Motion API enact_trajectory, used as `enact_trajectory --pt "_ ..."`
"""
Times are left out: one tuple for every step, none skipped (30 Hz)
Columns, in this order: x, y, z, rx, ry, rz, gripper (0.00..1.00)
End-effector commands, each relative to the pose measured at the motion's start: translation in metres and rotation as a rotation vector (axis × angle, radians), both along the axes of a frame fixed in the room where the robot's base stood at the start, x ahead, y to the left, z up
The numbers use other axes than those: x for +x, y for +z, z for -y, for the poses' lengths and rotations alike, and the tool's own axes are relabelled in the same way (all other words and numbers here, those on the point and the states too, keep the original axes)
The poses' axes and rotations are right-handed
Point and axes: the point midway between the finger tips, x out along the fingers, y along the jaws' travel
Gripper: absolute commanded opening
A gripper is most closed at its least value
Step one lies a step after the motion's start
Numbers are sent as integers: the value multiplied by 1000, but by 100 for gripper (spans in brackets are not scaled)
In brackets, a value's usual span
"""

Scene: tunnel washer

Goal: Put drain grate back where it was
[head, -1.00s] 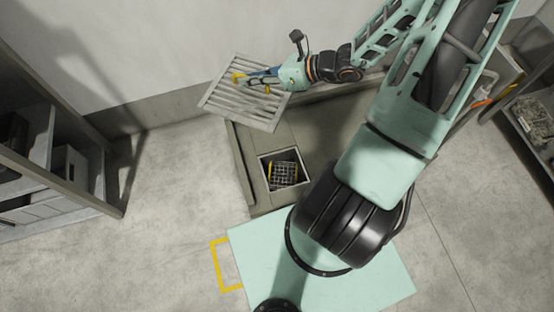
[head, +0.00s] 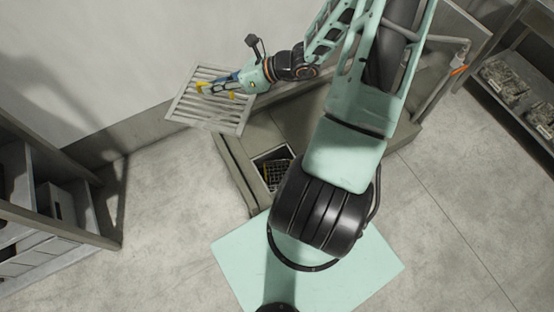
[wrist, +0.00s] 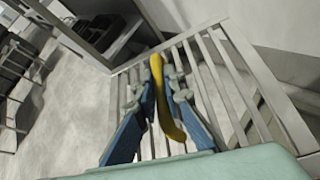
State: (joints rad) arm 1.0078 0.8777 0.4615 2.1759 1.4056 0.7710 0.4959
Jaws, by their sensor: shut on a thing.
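The drain grate (head: 217,119) is a pale grey slatted square with a yellow handle (head: 201,88). My gripper (head: 213,90) is shut on the grate by its handle and holds it raised near the wall, up and to the left of the pit. In the wrist view, my blue and grey fingers (wrist: 160,90) close around the yellow handle, and the grate's slats (wrist: 215,85) spread beneath. The open square pit (head: 272,156) lies in the grey-brown floor channel, with a dark mesh basket (head: 277,175) inside. My arm covers part of the pit's right side.
A grey shelf unit (head: 60,200) stands at the left. A rack with mesh trays (head: 515,85) stands at the right. A pipe with an orange part (head: 457,70) rises near the channel's right end. The concrete floor (head: 165,215) at the left is clear.

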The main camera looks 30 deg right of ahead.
Motion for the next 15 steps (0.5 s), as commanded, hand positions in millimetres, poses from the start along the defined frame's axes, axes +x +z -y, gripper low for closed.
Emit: enact_trajectory --pt "6 -24 7 3 -22 2 0" --pt "9 -33 11 4 -38 2 0" --pt "13 -46 17 4 -57 1 0" --pt "16 -55 22 3 -73 2 0" --pt "18 -64 26 4 -86 1 0" --pt "22 -77 32 4 -106 1 0" --pt "25 -86 36 3 -120 2 0" --pt "27 -96 41 3 -136 1 0" --pt "30 -109 47 4 -155 1 0" --pt "32 -119 51 4 -171 1 0" --pt "34 -129 56 3 -185 1 0" --pt "36 -142 62 4 -205 0 0" --pt "38 -152 66 4 -219 1 0" --pt "40 -163 71 4 -235 1 0" --pt "41 -176 77 4 -254 1 0"
